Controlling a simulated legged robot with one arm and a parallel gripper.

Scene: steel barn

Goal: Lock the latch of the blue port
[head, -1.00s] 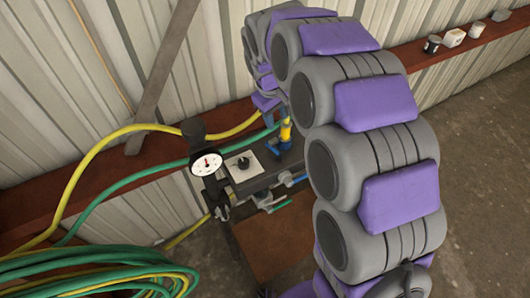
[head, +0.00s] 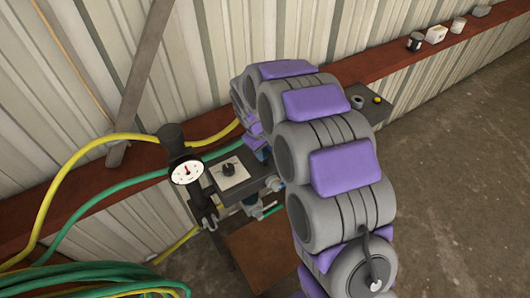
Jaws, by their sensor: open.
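A dark valve block with a pressure gauge (head: 186,172) and a white dial plate (head: 230,173) stands before the metal wall. My arm crosses in front of its middle. My gripper (head: 254,142) is at the far end of the arm, low over the block just behind the dial plate. It is open, with its fingertips mostly hidden. The blue port is largely covered by my arm and gripper; only a bit of blue (head: 263,154) shows beside the gripper. I cannot see the port's latch or whether the gripper touches it.
Yellow hoses (head: 88,152) and green hoses (head: 100,198) run into the block from the left, with a coil (head: 85,270) at lower left. The block's right end, with a yellow button (head: 377,99), shows past my arm. Several small items sit on the red ledge (head: 400,62). Floor at right is clear.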

